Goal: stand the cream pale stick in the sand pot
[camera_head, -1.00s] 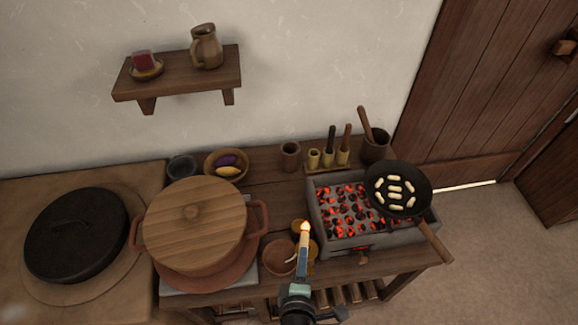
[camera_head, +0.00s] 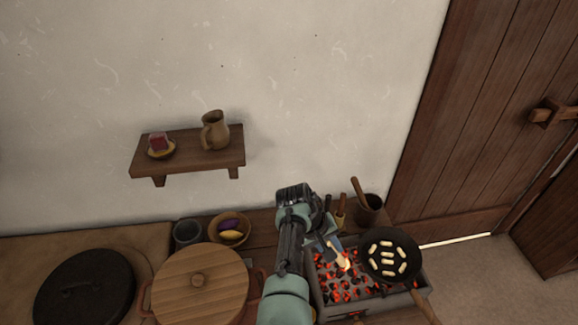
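The cream pale stick (camera_head: 341,257) shows as a short pale piece at my gripper's fingers, its lower end low over the glowing coals and looking orange. My gripper (camera_head: 331,246) appears shut on it; the fingers are small and partly hidden by my wrist. I cannot tell for sure which vessel is the sand pot. A small dark grey pot (camera_head: 187,233) stands at the back left, its contents too dark to read. A small brown cup from the earlier frame is now hidden behind my arm.
A brazier (camera_head: 321,292) of red coals lies under my gripper. A pan (camera_head: 392,238) of pale pieces rests on its right side. A brown pot (camera_head: 369,212) with a wooden handle stands behind. A lidded pot (camera_head: 200,285) and a bowl (camera_head: 229,229) are left of my arm.

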